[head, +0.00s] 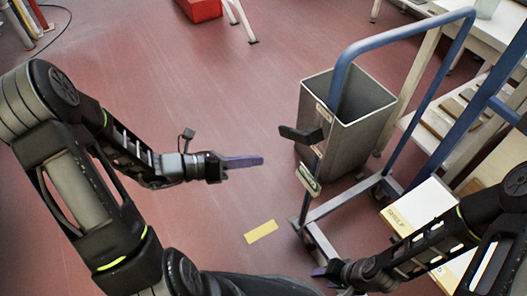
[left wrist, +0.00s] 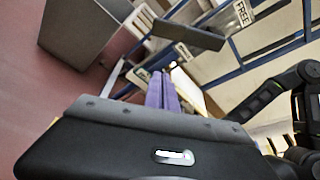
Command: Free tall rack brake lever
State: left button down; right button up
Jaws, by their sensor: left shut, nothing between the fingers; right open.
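The black brake lever (head: 300,134) sticks out to the left from the near post of the tall blue-framed rack (head: 346,62). In the left wrist view the lever (left wrist: 188,33) is a dark bar beyond the fingertips, with a plate reading FREE (left wrist: 243,13) near one end. My left gripper (head: 262,160) is shut and empty, left of the lever and a little lower in the head view, apart from it. Its purple fingers (left wrist: 162,92) lie together in the left wrist view. My right gripper (head: 318,271) is open near the rack's base, partly hidden by its own wrist.
A grey bin (head: 346,130) stands behind the rack's near post. A greenish plate (head: 308,178) sits lower on that post. Shelving with cartons (head: 421,208) stands at the right. A yellow floor mark (head: 261,231) lies below my left gripper. The red floor at centre left is clear.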

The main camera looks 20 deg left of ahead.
pick_arm(q)
jog(key=b+x, duration=0.2)
jog(key=x, duration=0.7)
jog(key=r, duration=0.1)
jog(key=w+a+r, duration=0.1)
jog(key=r, duration=0.1)
jog(key=shift+w+a, duration=0.25)
jog(key=shift+w, duration=0.1)
jog(key=shift+r, duration=0.1)
